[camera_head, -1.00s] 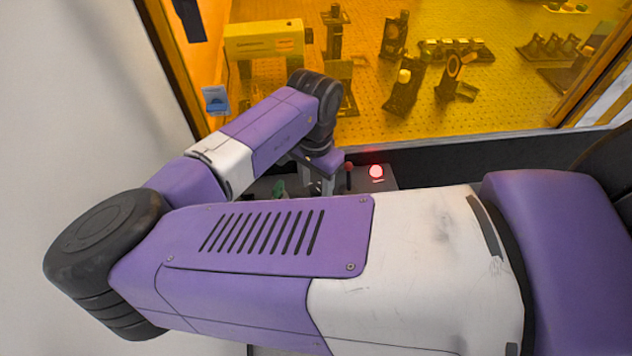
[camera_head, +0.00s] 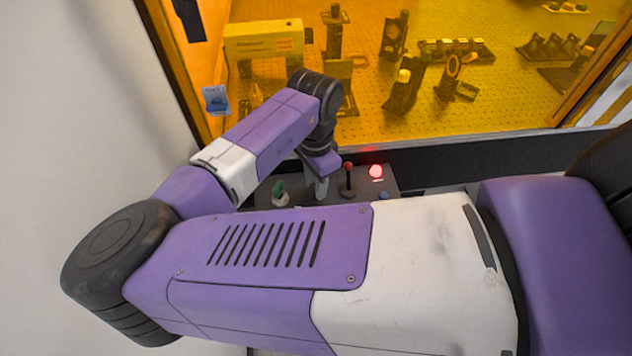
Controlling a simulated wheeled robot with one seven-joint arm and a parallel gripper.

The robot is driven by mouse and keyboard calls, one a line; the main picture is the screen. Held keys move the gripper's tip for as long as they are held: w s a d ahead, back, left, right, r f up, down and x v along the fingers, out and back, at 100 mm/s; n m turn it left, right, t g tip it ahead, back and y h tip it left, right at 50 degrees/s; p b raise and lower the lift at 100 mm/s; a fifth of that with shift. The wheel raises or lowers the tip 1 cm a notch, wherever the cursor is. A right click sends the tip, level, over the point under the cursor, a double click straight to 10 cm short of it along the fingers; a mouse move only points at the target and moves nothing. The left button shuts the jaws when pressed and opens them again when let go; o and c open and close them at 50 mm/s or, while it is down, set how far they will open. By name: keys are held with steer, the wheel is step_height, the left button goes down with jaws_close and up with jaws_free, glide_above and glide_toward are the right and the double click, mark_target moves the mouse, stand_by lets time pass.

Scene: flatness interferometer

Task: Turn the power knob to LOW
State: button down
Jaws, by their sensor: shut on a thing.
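The control panel (camera_head: 362,184) is a grey box below the yellow window. My gripper (camera_head: 320,192) points down at it, between a green-topped control (camera_head: 280,192) and a red-tipped lever (camera_head: 348,178). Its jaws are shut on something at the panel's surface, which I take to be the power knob. The knob itself and its LOW mark are hidden by my gripper and arm, so I cannot tell which way it points.
A red lamp (camera_head: 376,171) glows on the panel, and a small blue button (camera_head: 385,196) sits in front of it. The lever stands close to the right of my gripper. Behind the yellow window (camera_head: 360,125) are optical mounts and a yellow box (camera_head: 263,40).

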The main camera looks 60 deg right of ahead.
steer(key=m, duration=0.5)
steer(key=shift+m+b, duration=0.3)
steer(key=shift+b, duration=0.05)
steer(key=m+b, duration=0.1)
steer(key=m, duration=0.3)
steer(key=shift+m, duration=0.3)
steer(key=c, duration=1.1)
jaws_free()
steer(key=shift+r+b, duration=0.3)
steer(key=shift+r, duration=3.6)
